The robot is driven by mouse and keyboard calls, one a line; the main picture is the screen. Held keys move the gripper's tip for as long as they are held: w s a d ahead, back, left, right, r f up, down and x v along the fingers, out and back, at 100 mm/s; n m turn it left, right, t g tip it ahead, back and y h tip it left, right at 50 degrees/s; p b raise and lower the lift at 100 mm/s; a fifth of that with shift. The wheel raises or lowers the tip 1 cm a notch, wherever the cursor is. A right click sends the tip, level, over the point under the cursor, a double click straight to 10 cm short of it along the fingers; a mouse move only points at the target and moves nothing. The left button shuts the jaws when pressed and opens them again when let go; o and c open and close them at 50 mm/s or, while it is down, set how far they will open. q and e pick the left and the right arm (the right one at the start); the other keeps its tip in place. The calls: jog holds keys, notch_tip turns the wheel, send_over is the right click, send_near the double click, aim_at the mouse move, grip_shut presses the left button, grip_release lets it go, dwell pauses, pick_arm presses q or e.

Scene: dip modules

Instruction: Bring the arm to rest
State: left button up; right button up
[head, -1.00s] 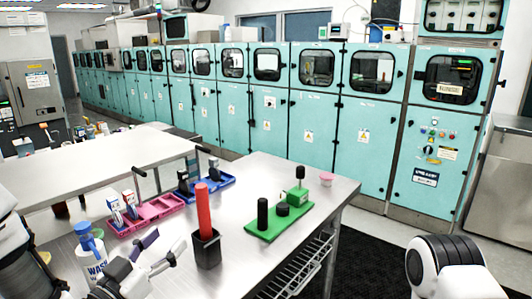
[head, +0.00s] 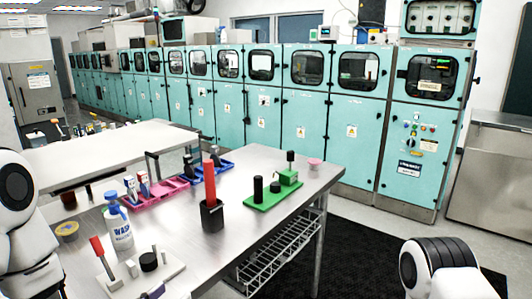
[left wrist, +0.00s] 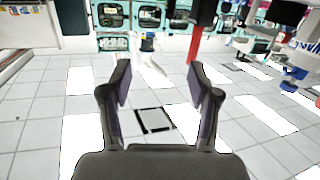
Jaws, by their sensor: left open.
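My left arm (head: 20,220) comes in at the left. My right arm (head: 445,272) shows at the lower right; its gripper is out of frame.
On the table stand a wash bottle (head: 118,226), a black holder (head: 212,217) with a red rod (head: 210,183), a green board (head: 272,194), a white board (head: 168,275), a pink tray (head: 150,200) and a blue tray (head: 222,168). Teal cabinets (head: 310,125) line the back.

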pick_arm(q)
jog(key=s+f+n+g+y, duration=0.1)
jog(key=s+f+g, duration=0.3)
jog(key=f, duration=0.5)
jog(key=s+f+g+y, duration=0.2)
jog(key=s+f, duration=0.3)
jog(key=f, duration=0.4)
jog(key=s+a+f+n+g+y, duration=0.1)
jog(key=s+f+g, duration=0.3)
jog(key=s, duration=0.5)
jog(key=s+a+f+n+g+y, duration=0.2)
jog(key=s+a+f+g, duration=0.2)
jog(key=s+f, duration=0.4)
jog(key=shift+s+a+g+y, duration=0.3)
jog(key=shift+s+g, duration=0.4)
jog(key=shift+s, duration=0.15)
